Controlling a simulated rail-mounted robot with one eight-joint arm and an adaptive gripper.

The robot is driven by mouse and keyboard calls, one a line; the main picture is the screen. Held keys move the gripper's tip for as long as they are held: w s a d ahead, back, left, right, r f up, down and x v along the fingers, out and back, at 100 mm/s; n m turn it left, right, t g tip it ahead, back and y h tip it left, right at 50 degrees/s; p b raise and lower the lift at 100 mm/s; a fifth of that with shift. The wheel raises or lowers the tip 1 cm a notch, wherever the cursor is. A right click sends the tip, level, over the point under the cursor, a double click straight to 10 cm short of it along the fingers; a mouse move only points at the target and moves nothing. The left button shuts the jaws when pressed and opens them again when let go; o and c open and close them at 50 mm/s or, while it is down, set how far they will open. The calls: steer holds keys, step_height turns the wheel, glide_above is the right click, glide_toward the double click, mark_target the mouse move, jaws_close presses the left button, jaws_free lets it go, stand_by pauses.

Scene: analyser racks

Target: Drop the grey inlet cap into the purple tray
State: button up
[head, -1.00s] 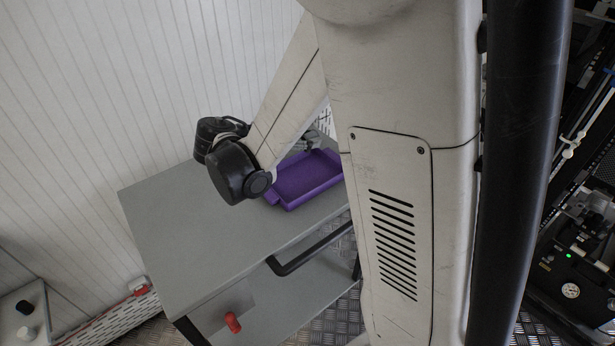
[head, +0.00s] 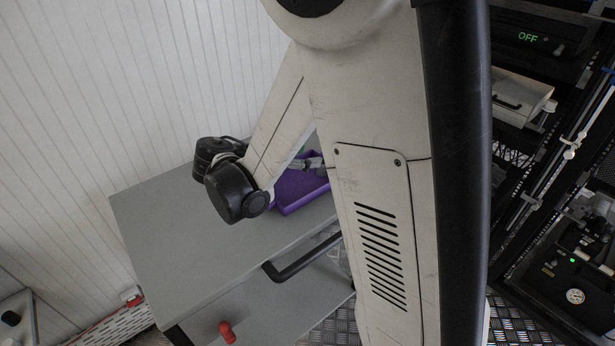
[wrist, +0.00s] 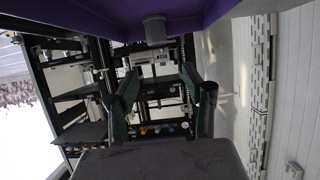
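The purple tray (head: 291,197) lies on the grey table, partly hidden behind my arm. Its purple wall also crosses the top of the wrist view (wrist: 85,22). My gripper (head: 308,164) is over the tray in the head view, small and partly covered by my arm. In the wrist view its two dark fingers (wrist: 160,78) stand apart with a clear gap between them. A grey cylindrical piece, seemingly the inlet cap (wrist: 154,30), shows beyond the fingertips against the tray's purple wall. I cannot tell whether it rests in the tray.
The grey table (head: 180,235) has a bare top left of the tray and a black handle bar (head: 300,258) on its near side. A red object (head: 227,332) is on the lower shelf. The white ribbed wall stands behind; equipment racks (head: 560,200) are at right.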

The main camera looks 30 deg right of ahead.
steer(key=v, duration=1.2)
steer(key=shift+r, duration=0.15)
steer(key=s+a+r+n+t+y+p, duration=0.1)
steer(key=s+r+n+t+y+p, duration=0.2)
steer(key=s+r+n+y+p, duration=0.2)
steer(key=s+a+r+n+t+y+p, duration=0.2)
steer(key=s+r+n+y+p, duration=0.3)
steer(key=s+n+y, duration=0.3)
steer(key=shift+s+a+r+n+t+y, duration=0.45)
steer(key=shift+s+n, duration=0.6)
steer(key=shift+n, duration=0.95)
steer(key=shift+d+r, duration=0.1)
steer(key=shift+d, duration=0.05)
steer(key=shift+r, duration=0.1)
